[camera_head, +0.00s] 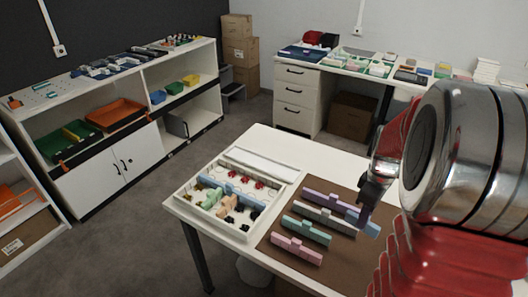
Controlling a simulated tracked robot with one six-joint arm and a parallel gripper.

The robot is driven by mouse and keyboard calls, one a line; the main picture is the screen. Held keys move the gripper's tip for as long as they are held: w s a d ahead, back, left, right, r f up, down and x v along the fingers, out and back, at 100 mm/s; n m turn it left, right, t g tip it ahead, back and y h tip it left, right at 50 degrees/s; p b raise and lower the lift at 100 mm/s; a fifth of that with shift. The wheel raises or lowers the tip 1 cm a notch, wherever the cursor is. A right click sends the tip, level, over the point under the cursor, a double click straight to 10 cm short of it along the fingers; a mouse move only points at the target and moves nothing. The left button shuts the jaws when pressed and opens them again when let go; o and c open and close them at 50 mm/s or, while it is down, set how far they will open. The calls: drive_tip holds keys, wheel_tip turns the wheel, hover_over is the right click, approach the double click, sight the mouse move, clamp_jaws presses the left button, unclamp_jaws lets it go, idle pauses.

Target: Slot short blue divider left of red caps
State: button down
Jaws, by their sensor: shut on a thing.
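A white sorting tray (180,198) sits at the left of the near table. Small red caps (246,180) lie in its back compartments. A long light blue divider runs across the tray in front of them, with green and peach dividers in the nearer part. My gripper (366,214) is at the right, over the right side of the brown mat (283,259). It is shut on a short blue divider (372,230), which is partly hidden by the fingers. I cannot tell whether the divider touches the mat.
The white table (270,140) is bare behind the tray. Shelves and a desk stand farther back.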

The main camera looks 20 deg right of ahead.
drive_tip(key=w+a+f+m, duration=0.1)
drive_tip(key=w+a+m, duration=0.2)
drive_tip(key=w+a, duration=0.7)
drive_tip(key=w+a+f+m, duration=0.1)
drive_tip(key=w+a+m, duration=0.2)
drive_tip(key=w+a, duration=0.7)
drive_tip(key=a, duration=0.7)
drive_tip(key=shift+w+a, duration=0.15)
drive_tip(key=shift+w, duration=0.05)
drive_tip(key=shift+s+f, duration=0.1)
drive_tip(key=shift+s, duration=0.05)
